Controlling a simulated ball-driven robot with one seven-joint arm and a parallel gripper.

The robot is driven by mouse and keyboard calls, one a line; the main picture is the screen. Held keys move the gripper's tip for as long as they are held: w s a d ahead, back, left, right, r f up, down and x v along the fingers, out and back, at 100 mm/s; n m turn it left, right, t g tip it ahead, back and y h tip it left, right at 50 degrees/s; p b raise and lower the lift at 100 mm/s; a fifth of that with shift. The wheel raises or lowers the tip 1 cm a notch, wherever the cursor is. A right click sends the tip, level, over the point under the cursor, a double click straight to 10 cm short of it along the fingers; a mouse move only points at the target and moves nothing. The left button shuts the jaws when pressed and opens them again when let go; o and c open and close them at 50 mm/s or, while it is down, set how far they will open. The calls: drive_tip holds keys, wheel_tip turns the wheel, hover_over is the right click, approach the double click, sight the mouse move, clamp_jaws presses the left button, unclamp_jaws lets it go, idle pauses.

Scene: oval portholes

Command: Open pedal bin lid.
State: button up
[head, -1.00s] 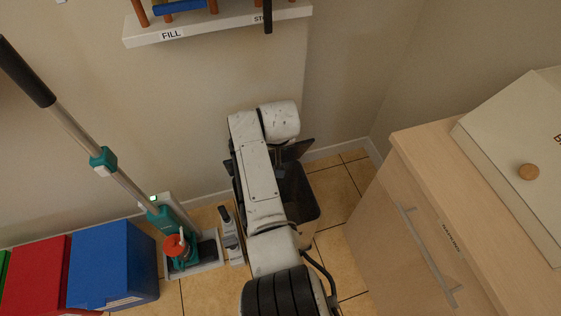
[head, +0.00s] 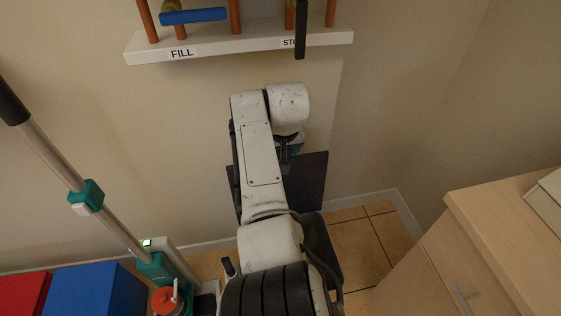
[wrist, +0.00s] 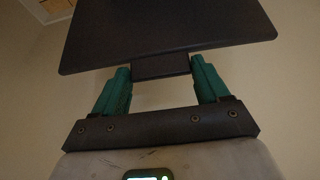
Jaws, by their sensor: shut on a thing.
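The pedal bin's dark lid (head: 311,180) stands raised behind the dark bin body (head: 322,252), near the wall. The lid also fills the top of the wrist view (wrist: 165,28) as a flat dark panel. My gripper (wrist: 161,74) has teal fingers on both sides of a dark tab (wrist: 160,66) at the lid's edge and is shut on it. In the head view my white arm covers the left part of the lid and bin. The bin's pedal cannot be made out.
A wall shelf (head: 240,43) marked FILL hangs above my arm. A teal floor cleaner (head: 152,262) and blue (head: 95,290) and red (head: 22,294) boxes stand left. A wooden cabinet (head: 500,240) stands right, with open tiled floor (head: 368,245) before it.

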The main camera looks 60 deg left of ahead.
drive_tip(key=shift+w+a+r+b, duration=0.2)
drive_tip(key=shift+a+b, duration=0.05)
drive_tip(key=shift+a, duration=0.15)
drive_tip(key=shift+w+a+r+b, duration=0.15)
drive_tip(key=shift+a+b, duration=0.1)
drive_tip(key=shift+a, duration=0.1)
drive_tip(key=o, duration=1.5)
drive_tip(key=shift+d+f, duration=0.1)
drive_tip(key=shift+f, duration=0.1)
drive_tip(key=shift+s, duration=0.1)
drive_tip(key=p+v, duration=0.4)
drive_tip(key=v, duration=0.7)
drive_tip(key=shift+f, duration=0.1)
